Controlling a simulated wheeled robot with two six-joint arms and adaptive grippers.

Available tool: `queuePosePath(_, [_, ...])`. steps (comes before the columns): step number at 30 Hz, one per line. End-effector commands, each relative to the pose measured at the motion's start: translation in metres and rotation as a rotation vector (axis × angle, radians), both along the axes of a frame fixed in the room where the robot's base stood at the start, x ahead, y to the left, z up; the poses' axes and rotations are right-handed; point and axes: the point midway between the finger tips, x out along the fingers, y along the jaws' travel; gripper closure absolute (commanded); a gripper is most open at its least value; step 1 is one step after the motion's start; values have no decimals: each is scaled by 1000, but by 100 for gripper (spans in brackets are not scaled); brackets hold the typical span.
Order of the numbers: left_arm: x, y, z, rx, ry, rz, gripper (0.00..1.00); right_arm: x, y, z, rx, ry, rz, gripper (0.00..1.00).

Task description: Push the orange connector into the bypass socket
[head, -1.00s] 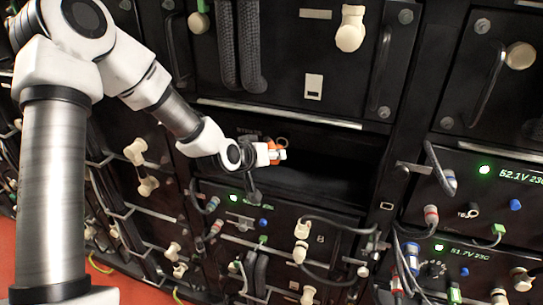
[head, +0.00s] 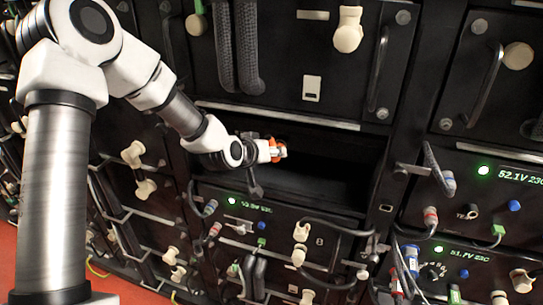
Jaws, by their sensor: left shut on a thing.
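The orange connector (head: 273,144) is held at the front of my left gripper (head: 269,152), in the upper left of the dark open bay in the rack. My left gripper is shut on it. A white piece shows at the connector's right end. The bypass socket cannot be clearly made out; in the earlier head view a round, tan ring showed just behind the connector, and now the gripper and connector cover that spot. Whether the connector touches a socket cannot be told. My right gripper is not in view.
The open bay (head: 335,168) has a metal strip (head: 280,116) along its top edge. Below it is a module with a green light (head: 232,201), cables and pale plugs (head: 301,232). Modules with green displays (head: 484,174) stand at the right. Thick braided cables (head: 247,50) hang above the gripper.

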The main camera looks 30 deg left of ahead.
Motion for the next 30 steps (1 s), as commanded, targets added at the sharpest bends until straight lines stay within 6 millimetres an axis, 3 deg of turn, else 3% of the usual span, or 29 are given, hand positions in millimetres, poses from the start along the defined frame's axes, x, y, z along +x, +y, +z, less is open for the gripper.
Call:
queuePosePath(15, [13,3,0,1,-1,0,100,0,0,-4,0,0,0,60])
queuePosePath(16, [13,3,0,1,-1,0,60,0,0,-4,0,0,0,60])
queuePosePath(18, [13,3,0,0,0,0,35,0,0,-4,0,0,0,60])
queuePosePath(30, [7,4,4,-1,-1,1,34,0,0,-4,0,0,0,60])
